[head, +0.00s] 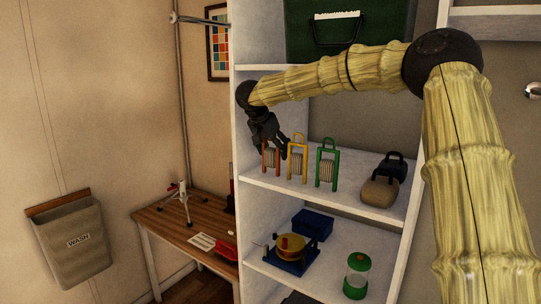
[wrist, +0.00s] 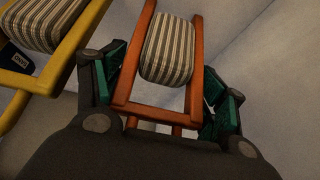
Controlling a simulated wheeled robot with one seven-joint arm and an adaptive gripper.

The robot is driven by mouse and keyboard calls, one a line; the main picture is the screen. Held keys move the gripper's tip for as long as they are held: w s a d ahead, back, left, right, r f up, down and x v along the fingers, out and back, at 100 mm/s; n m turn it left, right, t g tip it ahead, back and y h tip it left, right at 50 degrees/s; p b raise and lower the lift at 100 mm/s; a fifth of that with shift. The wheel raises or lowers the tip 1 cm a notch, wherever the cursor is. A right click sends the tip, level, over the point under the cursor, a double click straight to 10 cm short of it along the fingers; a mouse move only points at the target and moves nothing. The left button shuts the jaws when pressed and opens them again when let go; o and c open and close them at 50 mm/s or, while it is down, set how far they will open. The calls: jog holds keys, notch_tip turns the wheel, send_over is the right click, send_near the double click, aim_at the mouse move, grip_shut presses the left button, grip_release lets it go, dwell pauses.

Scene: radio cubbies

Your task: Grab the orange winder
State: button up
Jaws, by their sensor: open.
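The orange winder (head: 270,157) stands at the left end of the middle shelf, its upper part partly hidden behind my gripper in the head view. In the wrist view the orange winder (wrist: 190,77) shows as an orange frame around a striped spool. My gripper (head: 277,150) is at the winder. In the wrist view the gripper (wrist: 165,90) is open, with one teal-padded finger on each side of the orange frame. The left finger looks very close to the frame; I cannot tell whether it touches.
A yellow winder (head: 297,160) stands close to the right of the orange one, and it also shows in the wrist view (wrist: 62,75). A green winder (head: 327,165) is further right. The white shelf wall (head: 243,145) is close on the left. A dark-handled object (head: 390,168) stands at the right.

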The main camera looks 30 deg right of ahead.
jog(key=shift+s+r, duration=0.15)
jog(key=shift+s, duration=0.1)
jog(key=shift+c, duration=0.4)
jog(key=shift+w, duration=0.1)
jog(key=c, duration=0.7)
jog(key=shift+c, duration=0.2)
jog(key=shift+r, duration=0.1)
